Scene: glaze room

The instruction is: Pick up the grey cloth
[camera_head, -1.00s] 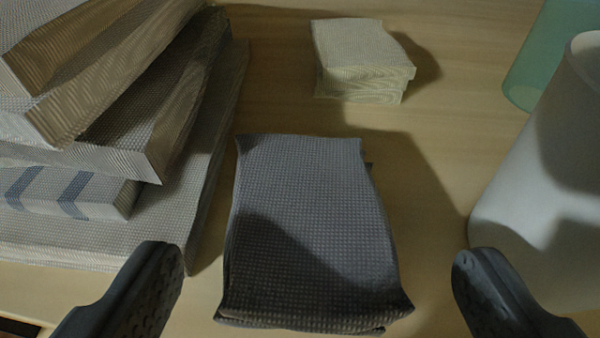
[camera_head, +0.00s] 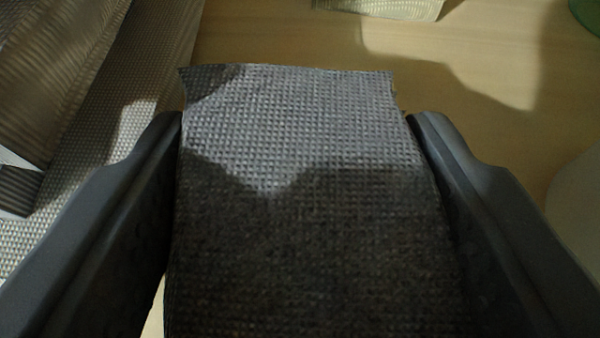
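The grey cloth (camera_head: 295,140) is a folded, waffle-textured stack. It fills the middle of the view, and its near end runs out of the bottom of the frame. My gripper (camera_head: 297,125) has one finger on each side of the cloth. Both fingers lie close along its left and right edges, with the cloth between them. The fingers stand wide apart, about the cloth's width. I cannot tell whether they press on it. The cloth appears to rest on the wooden surface.
Patterned stacked cloths or boxes (camera_head: 90,90) stand close on the left. A pale cloth (camera_head: 390,8) lies at the top edge. A white rounded object (camera_head: 578,205) is at the right edge, with a green one (camera_head: 586,14) above. Bare wooden surface (camera_head: 470,60) shows at upper right.

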